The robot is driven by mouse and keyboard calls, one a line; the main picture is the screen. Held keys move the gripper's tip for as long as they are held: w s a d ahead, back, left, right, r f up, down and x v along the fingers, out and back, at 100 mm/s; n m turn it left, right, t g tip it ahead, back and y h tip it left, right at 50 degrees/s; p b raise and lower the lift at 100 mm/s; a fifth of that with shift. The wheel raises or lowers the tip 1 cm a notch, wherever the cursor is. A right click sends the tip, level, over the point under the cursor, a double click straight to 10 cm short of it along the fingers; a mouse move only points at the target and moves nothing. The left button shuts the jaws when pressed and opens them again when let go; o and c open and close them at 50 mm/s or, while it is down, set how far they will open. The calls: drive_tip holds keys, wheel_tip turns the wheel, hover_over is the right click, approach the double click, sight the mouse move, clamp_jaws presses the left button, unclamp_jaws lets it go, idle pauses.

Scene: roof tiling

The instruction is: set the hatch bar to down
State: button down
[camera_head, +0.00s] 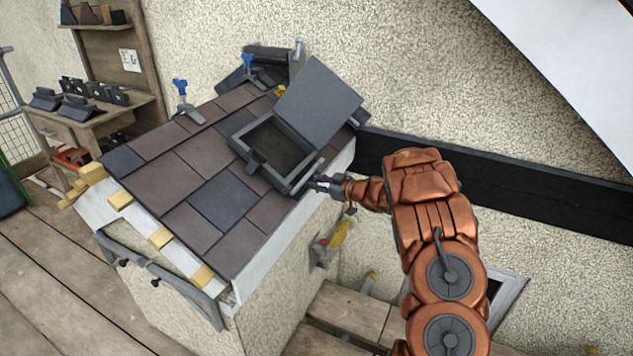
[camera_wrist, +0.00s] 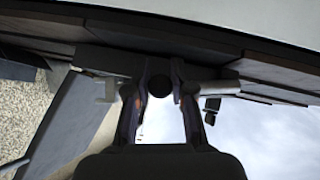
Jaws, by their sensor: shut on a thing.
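The hatch (camera_head: 248,153) is a dark grey frame set in the small tiled roof in the head view. Its flat grey lid (camera_head: 318,101) stands raised and tilted back. The hatch bar (camera_head: 307,176) is a thin grey bar at the frame's right side, sloping along the roof edge. My gripper (camera_head: 320,185) reaches in from the right and is shut on the bar. In the wrist view, the fingers (camera_wrist: 159,100) stand either side of a dark round end, and a light grey bar (camera_wrist: 215,87) runs to the right. The exact grip is partly hidden.
Blue-handled clamps (camera_head: 181,92) stand on the roof's upper edge. A workbench (camera_head: 95,112) with dark tile pieces is at the left. A dark band (camera_head: 500,175) runs along the wall behind my arm. Yellow wooden blocks (camera_head: 160,238) line the roof's lower edge.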

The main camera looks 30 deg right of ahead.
drive_tip(key=shift+d, duration=0.1)
drive_tip(key=c, duration=1)
unclamp_jaws()
drive_tip(key=shift+c, duration=0.2)
drive_tip(key=v, duration=1.2)
drive_tip(key=shift+r, duration=0.1)
drive_tip(key=shift+c, duration=0.2)
